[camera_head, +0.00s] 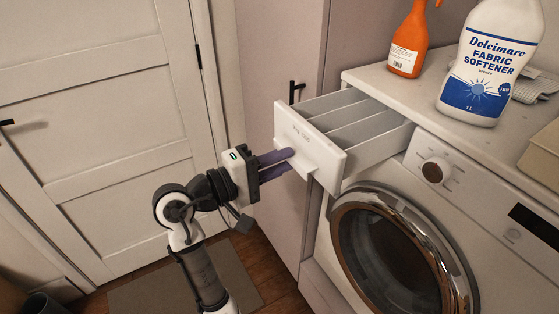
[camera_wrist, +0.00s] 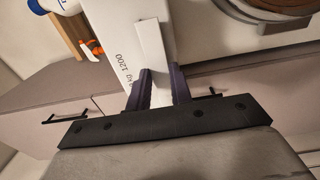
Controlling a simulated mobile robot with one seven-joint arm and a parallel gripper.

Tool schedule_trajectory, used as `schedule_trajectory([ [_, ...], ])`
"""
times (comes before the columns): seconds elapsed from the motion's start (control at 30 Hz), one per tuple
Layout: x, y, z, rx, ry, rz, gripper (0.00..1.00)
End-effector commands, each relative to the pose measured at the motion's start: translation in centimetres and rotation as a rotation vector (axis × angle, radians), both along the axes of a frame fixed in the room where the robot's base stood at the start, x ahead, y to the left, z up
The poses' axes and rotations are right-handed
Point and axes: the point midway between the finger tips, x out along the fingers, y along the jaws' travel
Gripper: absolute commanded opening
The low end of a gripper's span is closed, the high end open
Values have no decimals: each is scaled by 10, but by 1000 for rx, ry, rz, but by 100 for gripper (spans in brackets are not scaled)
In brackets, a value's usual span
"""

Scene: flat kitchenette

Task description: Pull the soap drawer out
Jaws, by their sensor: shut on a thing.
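The white soap drawer (camera_head: 350,132) stands pulled out from the top left of the washing machine (camera_head: 455,172). Its grey inner compartments show from above and look empty. My gripper (camera_head: 290,160) reaches the drawer's front from the left, with its two purple fingers shut on the handle in the middle of the front. In the wrist view my gripper (camera_wrist: 160,90) has one finger on each side of the white handle (camera_wrist: 151,50). The drawer front (camera_wrist: 120,60) fills the space behind it. The fingertips are partly hidden by the handle.
A fabric softener bottle (camera_head: 487,65) and an orange spray bottle (camera_head: 408,45) stand on the machine's top. The round door (camera_head: 400,250) is below the drawer. A tall cabinet (camera_head: 265,85) with a black handle stands close on the left. A panelled door (camera_head: 90,110) is further left.

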Motion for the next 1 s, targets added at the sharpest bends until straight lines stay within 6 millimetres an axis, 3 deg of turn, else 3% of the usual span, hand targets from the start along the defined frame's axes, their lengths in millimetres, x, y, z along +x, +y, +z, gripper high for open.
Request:
schedule_trajectory([
  [0.03,0,-2,-5,7,9,-7,24],
  [0.17,0,-1,-4,6,7,-5,40],
  [0.53,-4,5,-3,3,4,0,40],
  [0.67,-15,22,-4,4,3,3,40],
  [1.0,-60,84,-4,5,4,1,40],
])
